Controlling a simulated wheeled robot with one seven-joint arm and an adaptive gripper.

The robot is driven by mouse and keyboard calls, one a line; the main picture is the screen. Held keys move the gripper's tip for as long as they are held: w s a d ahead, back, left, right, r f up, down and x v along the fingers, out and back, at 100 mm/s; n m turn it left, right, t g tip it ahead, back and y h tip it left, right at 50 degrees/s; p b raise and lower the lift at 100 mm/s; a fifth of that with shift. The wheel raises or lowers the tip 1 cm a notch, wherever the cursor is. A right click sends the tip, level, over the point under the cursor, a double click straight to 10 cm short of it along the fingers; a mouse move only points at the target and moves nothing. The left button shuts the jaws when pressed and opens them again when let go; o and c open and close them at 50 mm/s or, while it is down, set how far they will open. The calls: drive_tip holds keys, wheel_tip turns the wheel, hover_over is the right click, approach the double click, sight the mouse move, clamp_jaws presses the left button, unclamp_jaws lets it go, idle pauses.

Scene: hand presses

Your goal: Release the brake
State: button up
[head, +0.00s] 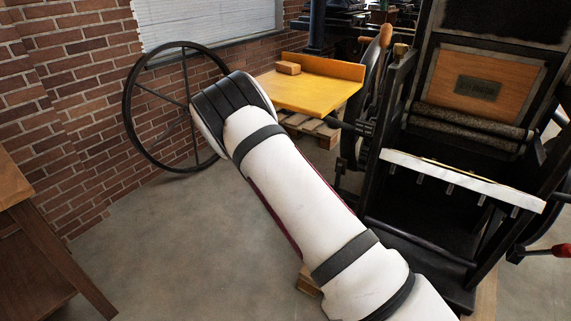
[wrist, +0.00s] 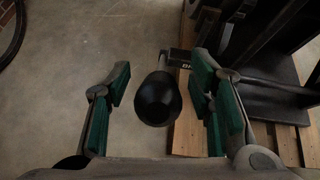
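In the wrist view a black round-ended handle (wrist: 158,98) points up toward the camera. A dark label plate with light lettering (wrist: 180,58), only partly legible, shows just behind it; I take the handle for the brake lever. My gripper (wrist: 162,70) is open, its green-padded fingers on either side of the handle. Gaps show between the handle and both pads, so it is not gripped. How deep the handle sits between the fingers is hard to tell. In the head view the handle and gripper cannot be made out; my white arm covers that area.
A black hand press (head: 470,150) stands at right, with a red-tipped handle (head: 561,250) at its edge. A large spoked wheel (head: 128,110) stands by the brick wall. A yellow table (head: 310,95) is behind my arm. A wooden pallet (wrist: 190,130) lies under the press.

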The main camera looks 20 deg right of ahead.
drive_tip(key=shift+s+a+f, duration=0.1)
drive_tip(key=shift+a, duration=0.05)
drive_tip(key=shift+s+a, duration=0.15)
drive_tip(key=shift+a, duration=0.05)
drive_tip(key=v, duration=1.1)
drive_tip(key=shift+s+r, duration=0.15)
drive_tip(key=shift+r, duration=0.1)
